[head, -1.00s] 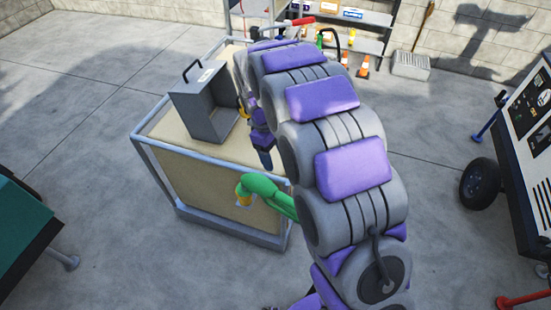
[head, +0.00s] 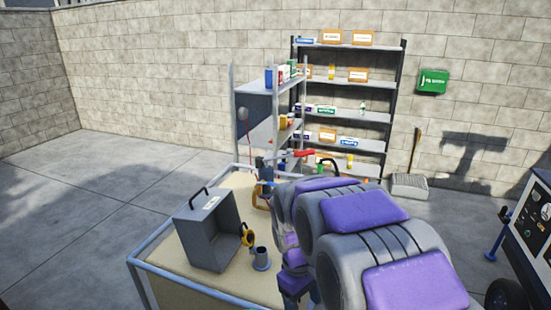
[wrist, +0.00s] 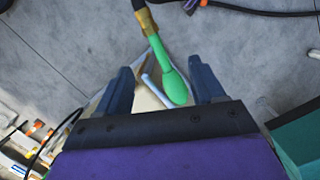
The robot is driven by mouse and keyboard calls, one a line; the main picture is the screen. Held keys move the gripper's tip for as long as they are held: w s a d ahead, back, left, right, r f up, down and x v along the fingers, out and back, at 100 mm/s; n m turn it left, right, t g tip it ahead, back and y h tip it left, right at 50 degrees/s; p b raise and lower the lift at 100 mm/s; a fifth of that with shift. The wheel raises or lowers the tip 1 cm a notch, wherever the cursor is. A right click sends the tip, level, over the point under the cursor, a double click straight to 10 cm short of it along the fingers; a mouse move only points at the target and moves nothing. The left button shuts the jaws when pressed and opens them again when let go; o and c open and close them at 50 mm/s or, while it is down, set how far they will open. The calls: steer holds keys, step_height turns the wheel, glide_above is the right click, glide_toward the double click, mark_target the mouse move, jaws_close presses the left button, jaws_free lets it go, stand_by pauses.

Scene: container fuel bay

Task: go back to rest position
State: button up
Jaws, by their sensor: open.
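My gripper (wrist: 160,68) shows in the wrist view with its two dark fingers spread apart; it is open and holds nothing I can see. A green nozzle-like piece (wrist: 174,86) with a brass-coloured collar (wrist: 147,22) and a black hose shows between the fingers in that view; it appears to lie beyond them, but the exact gap is unclear. In the head view my grey and purple arm fills the lower right, and the fingertips cannot be made out there.
Shelves (head: 350,116) stand at the back wall. A wheeled control panel (head: 529,215) is at right. Floor at left is clear.

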steer(key=s+d+r+m, duration=0.1)
steer(key=s+d+m, duration=0.2)
steer(key=s, duration=1)
steer(key=s+d+r+m+y, duration=0.1)
steer(key=s+d+m, duration=0.3)
steer(key=s, duration=0.9)
steer(key=shift+s+d+r+m+y, duration=0.15)
steer(key=shift+d+r+m+y, duration=0.15)
steer(key=shift+r+m, duration=0.4)
steer(key=shift+r, duration=0.1)
